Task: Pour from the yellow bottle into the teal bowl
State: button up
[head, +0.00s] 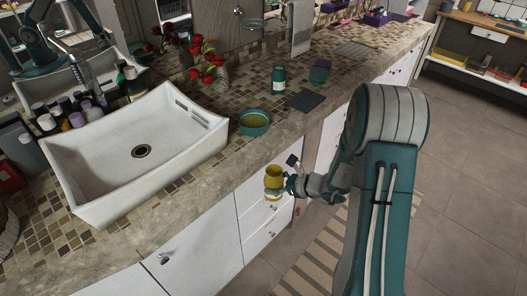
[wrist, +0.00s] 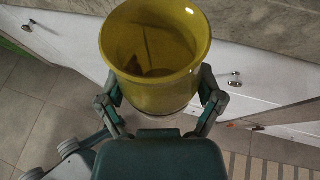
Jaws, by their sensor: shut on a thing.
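The yellow bottle (head: 273,175) is held by my gripper (head: 284,184) in front of the white cabinets, beyond the counter edge. It stands about upright in the head view. In the wrist view the bottle (wrist: 160,92) shows its wide open mouth, with something darker low inside, unclear what. The fingers of my gripper (wrist: 161,98) close on it from both sides. The teal bowl (head: 254,130) sits on the tiled counter near its front edge, above and left of the bottle in the picture. Its inside looks olive. The bowl is not in the wrist view.
A white sink (head: 135,150) stands left of the bowl, with several small bottles behind it. Red flowers (head: 207,68) in a vase stand behind the bowl. A teal jar (head: 278,78) and a dark mat (head: 305,101) lie to its right. Cabinet handles stick out below the counter.

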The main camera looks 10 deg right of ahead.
jog(key=w+d+r+m+t+h, duration=0.1)
jog(key=d+r+m+t+h, duration=0.3)
jog(key=r, duration=0.6)
jog(key=shift+w+d+m+h, duration=0.35)
jog(key=shift+d+m+h, duration=0.7)
jog(key=shift+m, duration=0.15)
